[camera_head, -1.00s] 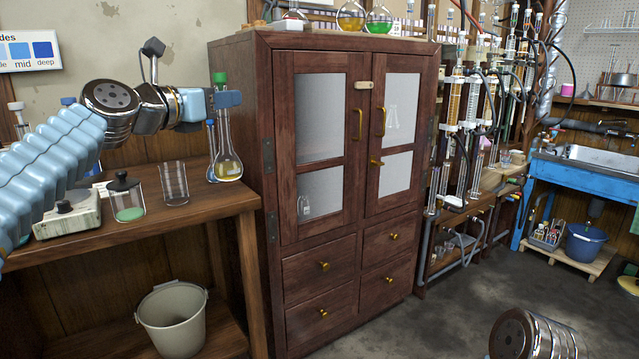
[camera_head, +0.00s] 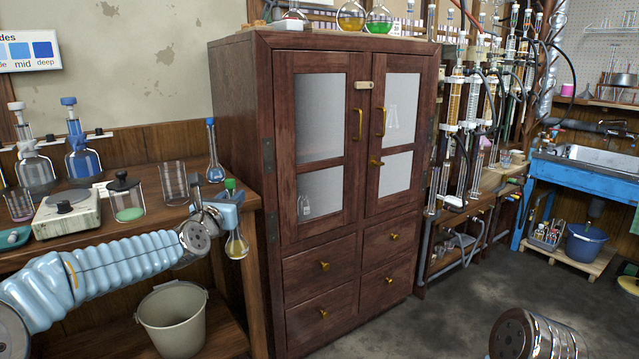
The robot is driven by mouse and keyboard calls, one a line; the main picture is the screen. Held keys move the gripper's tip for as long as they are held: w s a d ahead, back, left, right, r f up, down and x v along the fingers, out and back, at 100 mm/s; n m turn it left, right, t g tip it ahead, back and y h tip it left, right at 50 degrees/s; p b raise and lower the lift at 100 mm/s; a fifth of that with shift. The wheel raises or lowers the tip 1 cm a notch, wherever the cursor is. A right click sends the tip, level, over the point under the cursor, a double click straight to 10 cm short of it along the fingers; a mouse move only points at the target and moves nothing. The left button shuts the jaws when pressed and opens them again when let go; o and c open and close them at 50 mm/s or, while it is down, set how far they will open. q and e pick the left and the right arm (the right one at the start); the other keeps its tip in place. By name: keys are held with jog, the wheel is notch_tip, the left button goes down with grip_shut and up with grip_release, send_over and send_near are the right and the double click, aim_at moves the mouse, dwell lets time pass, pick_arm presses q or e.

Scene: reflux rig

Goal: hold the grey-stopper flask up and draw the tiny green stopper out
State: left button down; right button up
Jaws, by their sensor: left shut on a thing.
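My left gripper (camera_head: 232,203) is shut on the neck of a small long-necked flask (camera_head: 237,246) with yellow liquid in its round bulb. A small green stopper (camera_head: 230,184) sits at the top of its neck, just above the jaws. The flask hangs roughly upright in front of the wooden bench's right end, beside the cabinet; part of its neck is hidden by the gripper. A clear flask (camera_head: 36,170) with a pale greyish stopper (camera_head: 16,106) stands at the back left of the bench. My right gripper is out of view.
The bench (camera_head: 150,230) also holds a blue-stoppered blue flask (camera_head: 84,160), a slim blue-stoppered flask (camera_head: 215,172), an empty beaker (camera_head: 174,184), a green-filled jar (camera_head: 127,200) and a hotplate (camera_head: 68,214). The cabinet (camera_head: 262,110) stands close right. A bucket (camera_head: 172,318) is below.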

aim_at(233, 258)
pick_arm(q)
jog(key=s+f, duration=0.1)
jog(key=f, duration=0.3)
jog(key=s+f+n+y, duration=0.1)
jog(key=f, duration=0.4)
jog(key=s+f+y, duration=0.1)
jog(key=f, duration=0.4)
jog(key=shift+a+f, duration=0.2)
jog(key=shift+a, duration=0.1)
jog(key=s+f, duration=0.9)
jog(key=s, duration=0.1)
jog(key=s+d+f+m+g+h, duration=0.2)
jog(key=s+d+f+m+h, duration=0.1)
jog(key=d+f, duration=0.4)
jog(key=s+d+f+m+g+h, duration=0.2)
jog(key=s+d+f+m+h, duration=0.2)
jog(key=d+f+h, duration=0.3)
jog(key=shift+s+d+f+h, duration=0.4)
jog(key=shift+s+d, duration=0.2)
jog(key=shift+d, duration=0.6)
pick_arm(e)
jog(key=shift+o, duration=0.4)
